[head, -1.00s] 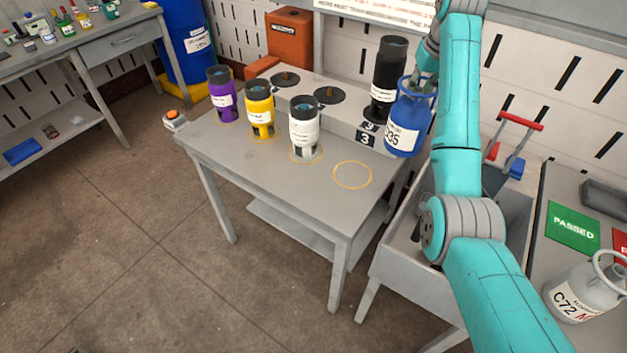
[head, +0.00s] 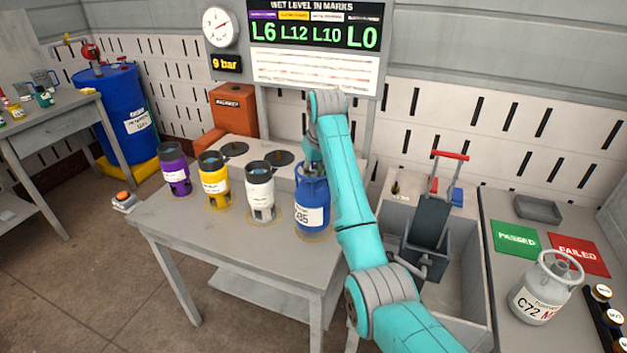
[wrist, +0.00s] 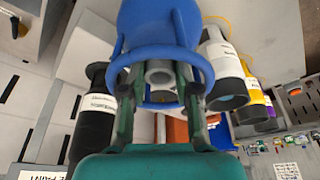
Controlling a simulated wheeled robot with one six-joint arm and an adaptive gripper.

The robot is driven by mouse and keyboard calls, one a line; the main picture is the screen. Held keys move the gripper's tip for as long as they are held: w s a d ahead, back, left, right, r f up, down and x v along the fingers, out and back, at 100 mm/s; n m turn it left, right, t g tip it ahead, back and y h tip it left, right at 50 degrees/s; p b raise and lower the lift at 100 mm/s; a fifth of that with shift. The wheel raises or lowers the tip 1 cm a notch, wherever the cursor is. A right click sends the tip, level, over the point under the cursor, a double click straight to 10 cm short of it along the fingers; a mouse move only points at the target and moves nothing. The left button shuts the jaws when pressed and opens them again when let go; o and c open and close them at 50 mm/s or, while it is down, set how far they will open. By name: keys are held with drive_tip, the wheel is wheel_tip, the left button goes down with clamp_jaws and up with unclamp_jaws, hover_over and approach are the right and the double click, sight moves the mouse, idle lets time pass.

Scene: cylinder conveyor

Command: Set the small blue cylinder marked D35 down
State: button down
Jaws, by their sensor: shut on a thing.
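The small blue cylinder (head: 313,195), its label partly readable as "D35", is upright at the right end of the grey table (head: 255,262). Its base is over the yellow ring (head: 318,239) there; I cannot tell whether it touches the tabletop. My gripper (head: 314,168) is at its top, inside the collar, and partly hidden by my arm. In the wrist view, my gripper (wrist: 158,77) is shut on the grey valve of the blue cylinder (wrist: 160,25), with the blue collar ring around the fingers.
White (head: 260,187), yellow (head: 214,182) and purple (head: 174,172) cylinders stand in a row to the left. A black cylinder (wrist: 93,125) shows in the wrist view. A trolley (head: 430,215) and a grey C72 cylinder (head: 541,292) are to the right.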

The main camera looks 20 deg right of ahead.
drive_tip(key=shift+d+f, duration=0.1)
drive_tip(key=shift+f, duration=1.25)
drive_tip(key=c, duration=0.8)
unclamp_jaws()
drive_tip(key=shift+f, duration=0.1)
